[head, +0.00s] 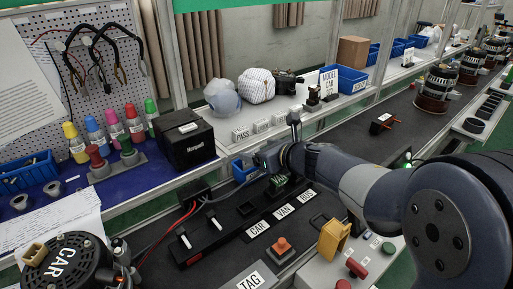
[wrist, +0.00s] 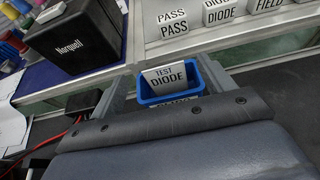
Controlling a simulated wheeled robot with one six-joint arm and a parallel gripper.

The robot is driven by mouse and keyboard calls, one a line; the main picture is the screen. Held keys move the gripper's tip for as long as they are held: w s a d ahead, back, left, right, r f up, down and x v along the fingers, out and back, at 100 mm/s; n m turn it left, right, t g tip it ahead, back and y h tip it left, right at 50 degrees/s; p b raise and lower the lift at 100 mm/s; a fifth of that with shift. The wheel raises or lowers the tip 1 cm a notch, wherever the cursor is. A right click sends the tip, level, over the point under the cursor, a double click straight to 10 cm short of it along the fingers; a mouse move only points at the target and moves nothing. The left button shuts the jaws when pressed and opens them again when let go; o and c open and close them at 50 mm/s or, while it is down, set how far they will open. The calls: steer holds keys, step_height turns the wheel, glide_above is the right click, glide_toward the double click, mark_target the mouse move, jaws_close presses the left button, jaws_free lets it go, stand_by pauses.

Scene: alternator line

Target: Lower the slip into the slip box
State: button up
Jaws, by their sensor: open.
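The slip (wrist: 168,76) is a white card reading TEST DIODE. In the wrist view it stands slightly tilted in the mouth of the small blue slip box (wrist: 190,88), its lower part inside. My gripper (wrist: 166,72) is open, with a grey finger on each side of the box and slip, apart from the card. In the head view the slip box (head: 243,170) shows only partly beside my arm's end. The slip and fingertips cannot be made out there.
A ledge behind holds several white cards (head: 242,134), marked PASS, DIODE and FIELD. CAR, VAN and BUS plates (head: 281,211) lie on the dark bench in front. Red and black wires (head: 180,222) run nearby.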

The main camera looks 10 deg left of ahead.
steer(key=p+v, duration=0.1)
steer(key=v, duration=0.7)
steer(key=shift+s+d+r, duration=0.2)
steer(key=shift+w+a, duration=0.1)
steer(key=x, duration=1)
steer(key=shift+w+a+r+b, duration=0.2)
steer(key=shift+w+b, duration=0.05)
steer(key=shift+b, duration=0.05)
steer(key=shift+d, duration=0.1)
